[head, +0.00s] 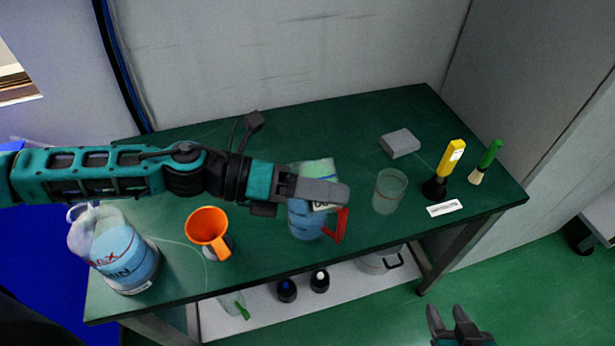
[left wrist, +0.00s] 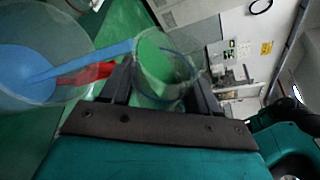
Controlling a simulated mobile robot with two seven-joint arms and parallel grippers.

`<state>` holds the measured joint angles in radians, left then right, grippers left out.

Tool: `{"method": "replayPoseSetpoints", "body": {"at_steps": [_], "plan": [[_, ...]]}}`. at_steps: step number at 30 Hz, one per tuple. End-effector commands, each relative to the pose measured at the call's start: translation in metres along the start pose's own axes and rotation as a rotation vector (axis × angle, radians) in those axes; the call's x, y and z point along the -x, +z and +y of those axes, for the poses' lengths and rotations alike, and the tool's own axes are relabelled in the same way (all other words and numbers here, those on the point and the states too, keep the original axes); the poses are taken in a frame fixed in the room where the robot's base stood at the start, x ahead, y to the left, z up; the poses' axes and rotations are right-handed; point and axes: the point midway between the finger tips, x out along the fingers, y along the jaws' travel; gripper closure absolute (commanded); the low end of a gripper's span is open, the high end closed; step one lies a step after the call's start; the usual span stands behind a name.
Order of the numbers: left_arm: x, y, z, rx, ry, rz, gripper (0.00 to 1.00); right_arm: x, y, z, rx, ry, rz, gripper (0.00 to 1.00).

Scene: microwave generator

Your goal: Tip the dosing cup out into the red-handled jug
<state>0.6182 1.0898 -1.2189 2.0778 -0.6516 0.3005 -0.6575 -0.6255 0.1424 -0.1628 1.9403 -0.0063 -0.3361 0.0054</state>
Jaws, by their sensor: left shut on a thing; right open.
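The red-handled jug (head: 305,222) stands on the green table below my left gripper (head: 335,192) and holds blue liquid; its red handle (head: 341,226) points right. In the left wrist view the jug (left wrist: 40,50) is at the left. My left gripper is shut on the clear dosing cup (left wrist: 165,65), which is tilted toward the jug. A blue streak (left wrist: 85,62) runs from the cup to the blue liquid in the jug. In the head view the cup is mostly hidden by the gripper. My right gripper (head: 455,325) is open and empty, low at the right, off the table.
A large container of blue liquid (head: 128,262) and an orange funnel-like vessel (head: 207,226) stand left of the jug. A clear beaker (head: 389,196), grey box (head: 400,142), yellow-handled tool (head: 450,160) and green-handled brush (head: 489,156) are to its right. A lower shelf holds bottles.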

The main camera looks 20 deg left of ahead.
Motion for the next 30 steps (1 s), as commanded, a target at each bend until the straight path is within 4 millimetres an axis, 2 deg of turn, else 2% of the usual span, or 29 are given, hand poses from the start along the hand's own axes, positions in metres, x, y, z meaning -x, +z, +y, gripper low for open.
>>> {"method": "replayPoseSetpoints", "body": {"at_steps": [30], "plan": [[-0.001,-0.001,0.002,0.102,-0.044,-0.001,0.73,-0.01,0.014,0.0,0.0,0.0,0.001,0.57]]}}
